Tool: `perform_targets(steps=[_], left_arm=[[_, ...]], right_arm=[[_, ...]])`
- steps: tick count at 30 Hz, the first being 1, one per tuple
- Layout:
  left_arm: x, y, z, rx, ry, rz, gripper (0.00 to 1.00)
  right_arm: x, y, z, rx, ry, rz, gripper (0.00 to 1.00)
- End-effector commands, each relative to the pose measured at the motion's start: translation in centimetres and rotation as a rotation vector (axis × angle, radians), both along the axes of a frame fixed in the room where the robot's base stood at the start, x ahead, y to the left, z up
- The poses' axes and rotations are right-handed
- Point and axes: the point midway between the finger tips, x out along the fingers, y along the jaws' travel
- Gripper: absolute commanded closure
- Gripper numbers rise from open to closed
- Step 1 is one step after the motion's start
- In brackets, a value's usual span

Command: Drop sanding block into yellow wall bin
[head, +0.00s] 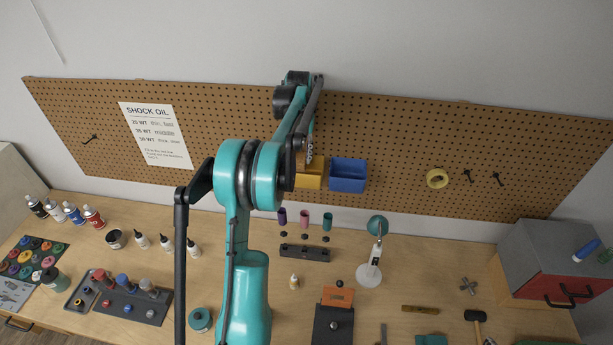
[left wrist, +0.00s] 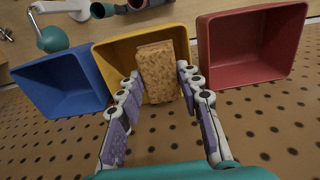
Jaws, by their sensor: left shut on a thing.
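The sanding block (left wrist: 158,72) is tan and speckled like cork. In the left wrist view it is between the fingertips of my left gripper (left wrist: 157,88), which is shut on it. It overlaps the mouth of the yellow wall bin (left wrist: 118,52); whether any of it is below the rim I cannot tell. In the head view the yellow bin (head: 310,181) hangs on the pegboard, partly covered by my left arm. My left gripper (head: 309,155) is right above it there, and the block cannot be made out. My right gripper is not in view.
A blue bin (left wrist: 62,82) and a red bin (left wrist: 250,50) flank the yellow one closely. The blue bin (head: 347,176) also shows in the head view. Below is a wooden bench (head: 420,275) with bottles, tools, a small lamp-like stand (head: 370,270) and a grey cabinet (head: 545,260).

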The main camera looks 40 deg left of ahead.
Motion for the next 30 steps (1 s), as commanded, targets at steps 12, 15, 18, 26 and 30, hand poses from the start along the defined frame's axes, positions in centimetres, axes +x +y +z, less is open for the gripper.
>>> perform_targets(steps=[12,15,18,26,30], left_arm=[[0.0,0.0,0.0,0.000,0.000,0.000,0.41],[0.0,0.0,0.0,0.000,0.000,0.000,0.41],[0.0,0.0,0.1,0.000,0.000,0.000,0.41],[0.0,0.0,3.3,0.000,0.000,0.000,0.41],[0.0,0.0,6.5,0.000,0.000,0.000,0.41]], right_arm=[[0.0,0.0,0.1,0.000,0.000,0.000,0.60],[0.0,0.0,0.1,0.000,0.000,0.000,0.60],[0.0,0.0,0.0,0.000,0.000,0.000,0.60],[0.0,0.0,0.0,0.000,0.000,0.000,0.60],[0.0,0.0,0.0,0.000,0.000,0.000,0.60]])
